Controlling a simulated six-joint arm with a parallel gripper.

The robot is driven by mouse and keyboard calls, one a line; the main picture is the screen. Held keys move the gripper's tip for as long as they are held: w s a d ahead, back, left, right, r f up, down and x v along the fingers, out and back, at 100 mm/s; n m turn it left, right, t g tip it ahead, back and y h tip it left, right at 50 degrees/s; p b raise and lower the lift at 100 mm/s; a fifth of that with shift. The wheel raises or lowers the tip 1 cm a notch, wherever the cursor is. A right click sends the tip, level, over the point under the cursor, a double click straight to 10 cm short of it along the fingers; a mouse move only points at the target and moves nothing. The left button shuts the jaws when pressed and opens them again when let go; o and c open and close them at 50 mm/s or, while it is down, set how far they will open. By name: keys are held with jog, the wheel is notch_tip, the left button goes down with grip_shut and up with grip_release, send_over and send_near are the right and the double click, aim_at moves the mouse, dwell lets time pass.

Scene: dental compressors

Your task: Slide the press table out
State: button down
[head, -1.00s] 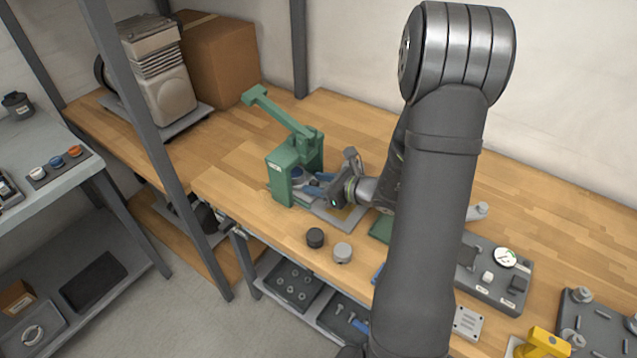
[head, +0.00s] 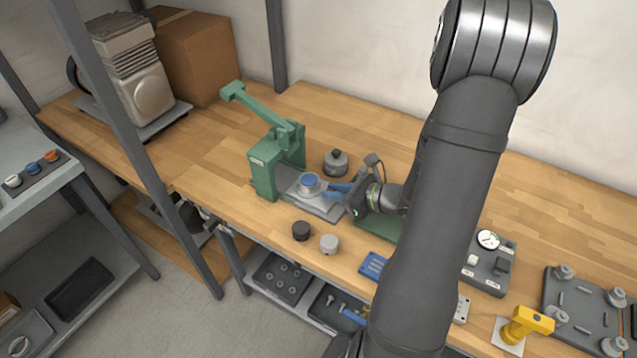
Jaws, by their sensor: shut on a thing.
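The green press (head: 264,176) stands on the bench with its lever arm raised to the upper left. Its grey sliding table (head: 308,192) is out in front of the press frame, to the right, over the grey base plate (head: 324,209). A cup-like part with a blue top (head: 310,180) sits on the table. My gripper (head: 336,192) is at the table's right end, its blue fingers shut on the table's near end. The exact gripped spot is too small to make out.
A black cap (head: 301,231) and a grey cap (head: 329,244) lie at the bench's front edge. A dark grey round part (head: 335,163) stands behind the table. A green mat (head: 378,226) and a blue tray (head: 373,265) lie to the right.

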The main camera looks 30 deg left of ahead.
jog(key=shift+d, duration=0.8)
jog(key=c, duration=1.3)
grip_release()
jog(key=v, duration=1.7)
jog(key=shift+d, duration=0.3)
jog(key=shift+a, duration=0.15)
jog(key=x, duration=1.7)
